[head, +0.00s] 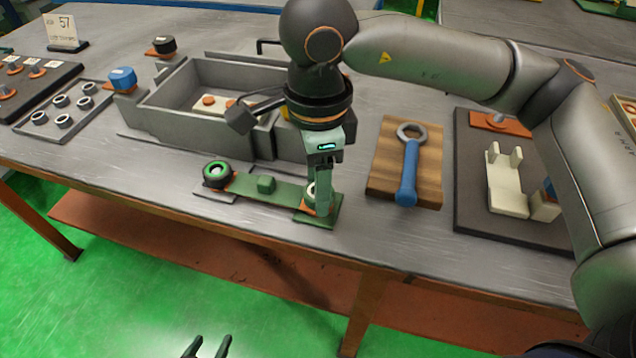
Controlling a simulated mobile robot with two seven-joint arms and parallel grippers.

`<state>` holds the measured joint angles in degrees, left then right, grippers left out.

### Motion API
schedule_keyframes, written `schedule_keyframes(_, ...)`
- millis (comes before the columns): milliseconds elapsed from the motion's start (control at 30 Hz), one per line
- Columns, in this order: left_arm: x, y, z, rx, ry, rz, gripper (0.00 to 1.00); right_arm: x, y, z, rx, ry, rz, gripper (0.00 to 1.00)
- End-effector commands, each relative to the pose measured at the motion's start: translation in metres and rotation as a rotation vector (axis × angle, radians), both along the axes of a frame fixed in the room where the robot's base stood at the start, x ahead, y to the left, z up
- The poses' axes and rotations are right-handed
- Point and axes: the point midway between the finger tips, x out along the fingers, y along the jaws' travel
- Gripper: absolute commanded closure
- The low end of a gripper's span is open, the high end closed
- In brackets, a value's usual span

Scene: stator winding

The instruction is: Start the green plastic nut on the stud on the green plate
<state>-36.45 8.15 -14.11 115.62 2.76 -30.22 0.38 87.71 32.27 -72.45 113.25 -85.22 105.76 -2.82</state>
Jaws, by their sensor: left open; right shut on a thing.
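The green plate (288,195) lies near the front edge of the bench. It carries a small green block in its middle, and a black round part with a green ring (216,174) stands at its left end. My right gripper (320,208) points down over the plate's right end and is shut on a small round piece, which seems to be the green plastic nut (311,189). The fingers hide most of that piece and the stud, so I cannot tell whether nut and stud touch. My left gripper (207,348) is open and empty, low in front of the bench.
A grey open tray (165,100) stands just behind the plate. A blue ring wrench (409,170) lies on a wooden board (430,155) to the right. A dark mat (475,150) with cream blocks lies further right. Rings and knobs sit at the far left.

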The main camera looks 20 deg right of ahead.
Motion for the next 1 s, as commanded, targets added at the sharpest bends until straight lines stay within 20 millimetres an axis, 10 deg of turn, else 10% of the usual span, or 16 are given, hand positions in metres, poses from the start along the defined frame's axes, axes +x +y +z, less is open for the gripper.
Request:
schedule_keyframes(100, 0.000, 0.000, -0.010, 0.002, 0.002, 0.000, 0.38, -0.002, 0.000, -0.005, -0.003, 0.008, 0.005, 0.92)
schedule_keyframes(133, 0.000, 0.000, -0.010, 0.002, 0.001, 0.000, 0.38, -0.002, 0.000, -0.005, -0.003, 0.008, 0.005, 0.47)
schedule_keyframes(433, 0.001, 0.000, -0.010, 0.001, 0.000, 0.000, 0.38, -0.001, 0.000, -0.004, -0.002, 0.003, 0.005, 0.13)
schedule_keyframes(1000, 0.000, 0.000, 0.003, 0.001, 0.000, 0.000, 0.38, 0.000, 0.000, 0.018, -0.001, -0.001, 0.005, 0.13)
